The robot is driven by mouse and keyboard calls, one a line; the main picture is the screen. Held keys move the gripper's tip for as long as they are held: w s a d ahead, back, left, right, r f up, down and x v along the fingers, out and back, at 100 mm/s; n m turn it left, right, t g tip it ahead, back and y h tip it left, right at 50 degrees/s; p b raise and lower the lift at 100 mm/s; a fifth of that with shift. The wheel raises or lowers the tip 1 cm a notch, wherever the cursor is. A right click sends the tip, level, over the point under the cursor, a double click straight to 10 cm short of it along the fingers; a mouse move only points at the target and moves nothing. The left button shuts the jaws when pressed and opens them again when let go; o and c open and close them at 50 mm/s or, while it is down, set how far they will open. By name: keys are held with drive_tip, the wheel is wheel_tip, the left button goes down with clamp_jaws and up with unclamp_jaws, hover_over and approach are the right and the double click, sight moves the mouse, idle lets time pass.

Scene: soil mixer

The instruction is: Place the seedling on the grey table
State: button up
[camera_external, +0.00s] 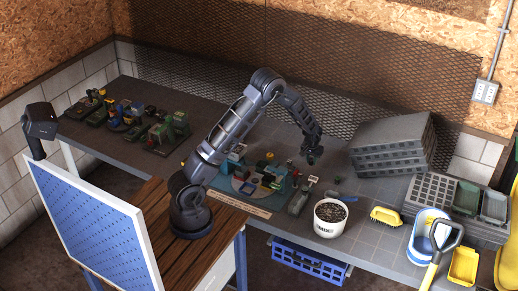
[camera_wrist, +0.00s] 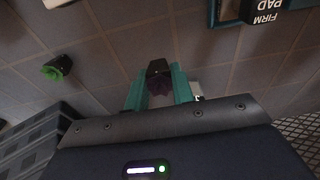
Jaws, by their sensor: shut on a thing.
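My gripper (camera_wrist: 157,82) is shut on a small dark seedling (camera_wrist: 159,70) with a black plug and purplish leaves, held between its teal fingers in the wrist view. In the external view my gripper (camera_external: 312,156) hangs above the grey table (camera_external: 372,193), in front of the stacked trays; the held seedling is too small to make out there. The tiled grey tabletop also fills the wrist view (camera_wrist: 110,55). Another seedling, with green leaves (camera_wrist: 57,68), is on the tabletop at the left of the wrist view. I cannot tell the held seedling's exact height.
Stacked grey trays (camera_external: 392,145) stand behind and right of my gripper. A white bucket of dark material (camera_external: 329,224) stands in front. A teal work plate with small devices (camera_external: 250,183) lies to the left. Some tabletop between bucket and trays is clear.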

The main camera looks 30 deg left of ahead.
sight(311, 165)
drive_tip(key=shift+f, duration=2.35)
drive_tip(key=shift+f, duration=0.1)
drive_tip(key=o, duration=1)
drive_tip(key=shift+c, duration=0.2)
